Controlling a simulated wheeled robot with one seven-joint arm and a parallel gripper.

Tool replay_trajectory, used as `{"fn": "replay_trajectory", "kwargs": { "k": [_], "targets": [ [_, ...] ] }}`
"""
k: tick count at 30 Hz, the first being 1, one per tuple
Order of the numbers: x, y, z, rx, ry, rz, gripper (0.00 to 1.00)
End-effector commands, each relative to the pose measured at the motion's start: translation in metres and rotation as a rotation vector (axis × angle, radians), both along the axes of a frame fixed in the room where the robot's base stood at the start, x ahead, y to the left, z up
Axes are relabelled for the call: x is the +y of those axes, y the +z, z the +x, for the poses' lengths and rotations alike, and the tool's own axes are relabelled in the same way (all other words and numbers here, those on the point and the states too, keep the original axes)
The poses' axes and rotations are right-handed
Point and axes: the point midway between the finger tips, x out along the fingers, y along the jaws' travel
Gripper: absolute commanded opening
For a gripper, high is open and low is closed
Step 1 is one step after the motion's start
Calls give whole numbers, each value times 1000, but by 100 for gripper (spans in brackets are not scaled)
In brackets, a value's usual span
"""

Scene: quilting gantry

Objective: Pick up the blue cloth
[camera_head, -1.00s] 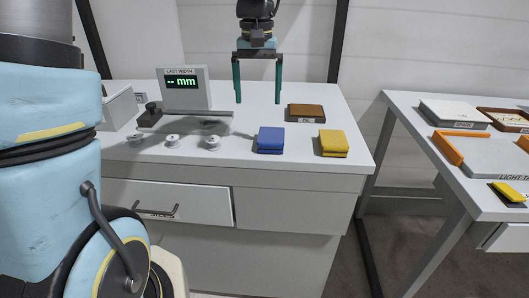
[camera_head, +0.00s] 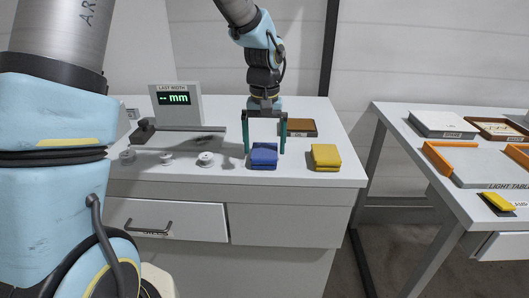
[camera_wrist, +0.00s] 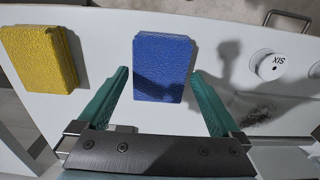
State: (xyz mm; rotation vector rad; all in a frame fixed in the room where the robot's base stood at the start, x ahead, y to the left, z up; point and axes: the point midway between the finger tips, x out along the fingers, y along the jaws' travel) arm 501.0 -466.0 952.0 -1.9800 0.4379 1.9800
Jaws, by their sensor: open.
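The blue cloth (camera_head: 263,156) is a folded stack lying on the white cabinet top near its front edge. It also shows in the wrist view (camera_wrist: 162,66), at the upper middle. My gripper (camera_head: 265,150) is open, with its green fingers pointing down at the left and right of the cloth in the head view. In the wrist view my gripper (camera_wrist: 160,75) has its fingertips toward the cloth's near end, one to each side. Nothing is between the fingers' bases, and no contact shows. The exact height of the fingertips above the top is hard to tell.
A yellow folded cloth (camera_head: 325,157) lies just right of the blue one. A brown box (camera_head: 302,127) is behind. Round knobs (camera_head: 205,159) and a width display (camera_head: 177,106) stand left. A separate light table (camera_head: 486,162) is at the right.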

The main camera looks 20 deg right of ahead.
Motion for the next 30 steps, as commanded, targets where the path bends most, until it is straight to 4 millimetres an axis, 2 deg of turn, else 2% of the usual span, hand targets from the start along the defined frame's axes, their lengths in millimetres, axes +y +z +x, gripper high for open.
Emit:
{"fn": "replay_trajectory", "kwargs": {
  "k": [9,26,30],
  "targets": [
    [0,-6,0,0,0,0,99],
    [0,-6,0,0,0,0,36],
    [0,-6,0,0,0,0,33]
  ]
}}
